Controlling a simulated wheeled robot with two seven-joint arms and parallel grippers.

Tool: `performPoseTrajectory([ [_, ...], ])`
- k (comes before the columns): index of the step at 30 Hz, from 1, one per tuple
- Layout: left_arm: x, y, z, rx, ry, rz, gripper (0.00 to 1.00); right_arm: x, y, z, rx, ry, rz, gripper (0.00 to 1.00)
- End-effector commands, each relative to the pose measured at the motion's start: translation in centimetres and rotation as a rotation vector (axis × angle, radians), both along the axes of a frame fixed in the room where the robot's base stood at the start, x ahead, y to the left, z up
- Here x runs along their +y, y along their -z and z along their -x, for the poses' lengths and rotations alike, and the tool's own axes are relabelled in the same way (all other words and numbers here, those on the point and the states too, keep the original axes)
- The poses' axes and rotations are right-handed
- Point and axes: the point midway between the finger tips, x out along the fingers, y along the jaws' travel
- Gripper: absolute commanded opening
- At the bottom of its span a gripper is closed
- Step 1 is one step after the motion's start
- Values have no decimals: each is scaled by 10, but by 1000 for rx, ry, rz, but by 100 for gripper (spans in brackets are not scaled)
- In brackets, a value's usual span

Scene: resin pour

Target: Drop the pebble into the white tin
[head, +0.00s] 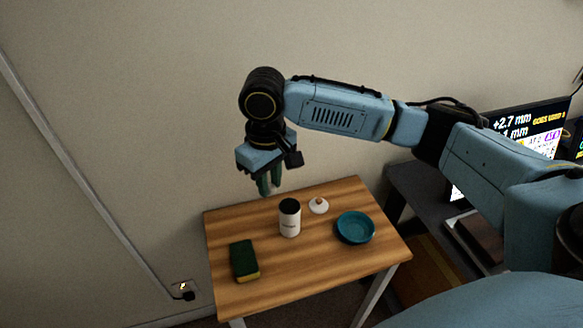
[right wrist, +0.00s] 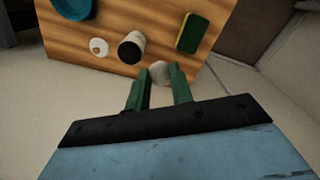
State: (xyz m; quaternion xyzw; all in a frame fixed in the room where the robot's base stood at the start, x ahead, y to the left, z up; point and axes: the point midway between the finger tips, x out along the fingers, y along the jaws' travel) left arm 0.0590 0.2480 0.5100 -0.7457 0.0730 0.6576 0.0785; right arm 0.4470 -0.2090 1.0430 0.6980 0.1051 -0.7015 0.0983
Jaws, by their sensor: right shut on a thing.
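The white tin (head: 289,224) stands upright and open on the wooden table, its dark mouth facing up. It also shows in the right wrist view (right wrist: 131,50), above and left of the fingertips. My right gripper (head: 267,188) is above the table's back edge, behind and slightly left of the tin. Its green fingers (right wrist: 158,80) are shut on a pale grey pebble (right wrist: 158,72), which sits between the fingertips. I cannot make out the pebble in the head view. My left gripper is not in view.
On the table (head: 300,265), a white lid with a knob (head: 319,206) lies behind and right of the tin. A teal bowl (head: 356,228) is at the right, and a green and yellow sponge (head: 244,261) at the front left. The wall is close behind.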

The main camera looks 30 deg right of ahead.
Motion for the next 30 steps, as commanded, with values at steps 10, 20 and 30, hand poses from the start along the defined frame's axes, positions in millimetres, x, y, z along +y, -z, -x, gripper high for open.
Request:
performPoseTrajectory([
  [10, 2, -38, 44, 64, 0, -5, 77, -23, 12, -29, 4, -590, -4, 1],
  [20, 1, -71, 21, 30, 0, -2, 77, -56, 39, -38, 5, -1156, -8, 1],
  [30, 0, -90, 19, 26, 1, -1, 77, -82, 62, -34, 1, -1542, -6, 1],
])
